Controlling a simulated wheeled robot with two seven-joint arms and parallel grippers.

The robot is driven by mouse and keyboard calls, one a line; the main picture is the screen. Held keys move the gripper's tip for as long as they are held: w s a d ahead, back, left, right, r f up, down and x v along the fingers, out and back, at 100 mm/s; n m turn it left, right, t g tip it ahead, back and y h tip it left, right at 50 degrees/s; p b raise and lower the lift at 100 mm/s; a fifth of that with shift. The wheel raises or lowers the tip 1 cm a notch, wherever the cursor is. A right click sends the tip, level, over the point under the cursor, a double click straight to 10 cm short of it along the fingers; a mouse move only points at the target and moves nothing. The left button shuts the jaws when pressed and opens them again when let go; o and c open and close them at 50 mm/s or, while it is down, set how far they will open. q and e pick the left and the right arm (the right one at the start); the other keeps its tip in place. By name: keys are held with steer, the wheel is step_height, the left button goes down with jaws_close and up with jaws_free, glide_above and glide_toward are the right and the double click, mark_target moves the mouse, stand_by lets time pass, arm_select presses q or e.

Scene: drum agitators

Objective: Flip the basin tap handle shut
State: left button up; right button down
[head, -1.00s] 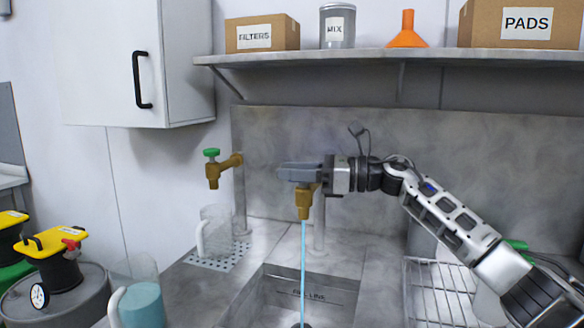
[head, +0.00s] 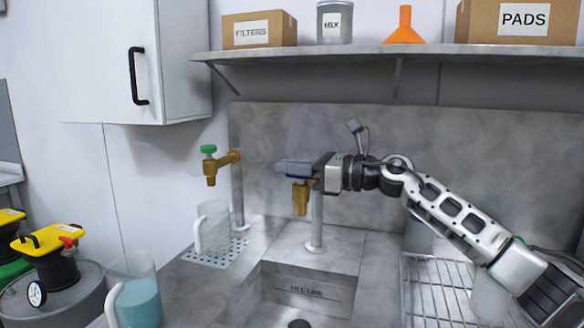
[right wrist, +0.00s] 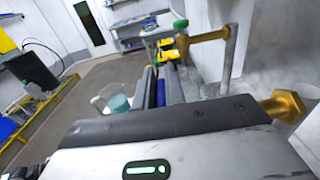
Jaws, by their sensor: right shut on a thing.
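The brass basin tap (head: 300,199) stands on a grey post over the sink, its spout pointing down with no water running from it. My right gripper (head: 292,168) reaches in from the right just above the tap and is shut on its handle. The fingers hide most of the handle in the head view. In the right wrist view a blue strip of the handle (right wrist: 161,91) shows between the two fingers. Brass of the tap (right wrist: 285,106) shows at the right there. My left gripper is not in view.
A second brass tap with a green handle (head: 208,150) stands to the left, above a clear jug (head: 214,226) on a perforated drain. Another jug with teal liquid (head: 138,302) is at the front left. A wire rack (head: 428,290) lies right of the sink (head: 310,288).

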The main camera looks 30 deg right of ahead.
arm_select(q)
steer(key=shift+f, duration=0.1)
arm_select(e)
steer(key=c, duration=1.5)
jaws_free()
steer(key=shift+o, duration=0.2)
